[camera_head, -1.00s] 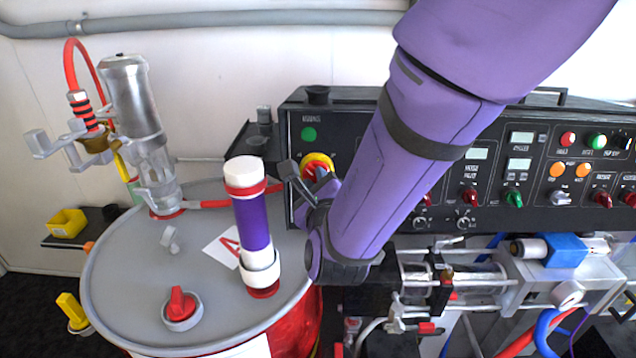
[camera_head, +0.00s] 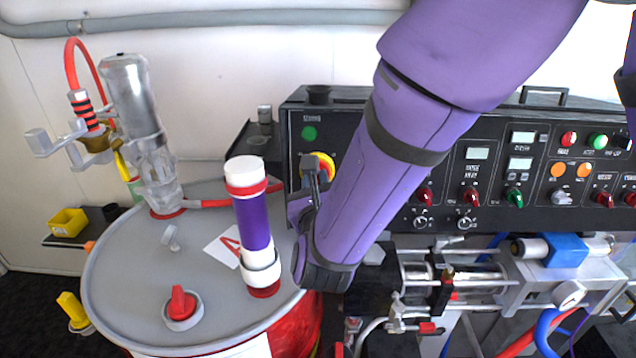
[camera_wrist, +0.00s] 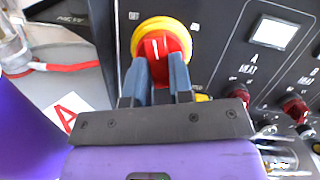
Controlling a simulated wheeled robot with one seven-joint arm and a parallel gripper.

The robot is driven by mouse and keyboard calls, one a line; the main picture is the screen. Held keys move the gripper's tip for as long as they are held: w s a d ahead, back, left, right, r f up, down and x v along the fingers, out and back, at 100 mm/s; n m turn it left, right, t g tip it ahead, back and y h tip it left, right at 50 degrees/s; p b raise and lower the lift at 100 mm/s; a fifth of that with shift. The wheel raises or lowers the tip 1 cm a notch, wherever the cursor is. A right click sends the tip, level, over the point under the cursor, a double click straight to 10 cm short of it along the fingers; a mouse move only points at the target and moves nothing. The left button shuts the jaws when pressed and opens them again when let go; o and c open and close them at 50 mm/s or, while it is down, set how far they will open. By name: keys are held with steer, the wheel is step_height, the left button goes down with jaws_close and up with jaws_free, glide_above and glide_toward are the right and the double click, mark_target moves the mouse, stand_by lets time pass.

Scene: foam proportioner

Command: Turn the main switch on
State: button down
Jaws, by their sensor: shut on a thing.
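The main switch (camera_wrist: 163,46) is a red rotary handle on a round yellow base, seen in the wrist view at the top middle. In the head view the switch (camera_head: 327,163) shows only in part, on the left of the black control panel (camera_head: 370,122). My gripper (camera_wrist: 164,68) is at the switch, with its two fingers on either side of the red handle and shut on it. In the head view my gripper (camera_head: 312,168) partly covers the switch. A green round light (camera_head: 309,133) sits above the switch on the panel.
A grey-topped drum (camera_head: 135,270) with a purple and white cylinder (camera_head: 252,222) stands left of my arm. Several knobs and displays fill the panel to the right. Pump hardware (camera_head: 455,280) lies below the panel.

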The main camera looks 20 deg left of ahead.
steer(key=m+h, duration=0.1)
steer(key=m, duration=0.4)
steer(key=m+h, duration=0.2)
steer(key=m, duration=0.3)
steer(key=m+h, duration=0.1)
steer(key=m, duration=0.4)
steer(key=shift+s+a+h, duration=0.1)
steer(key=shift+a+h, duration=0.25)
steer(key=shift+h, duration=0.05)
steer(key=shift+m, duration=0.4)
steer(key=c, duration=1)
jaws_free()
steer(key=shift+s, duration=0.1)
steer(key=s, duration=1)
steer(key=shift+s+d, duration=0.25)
steer(key=shift+s, duration=0.05)
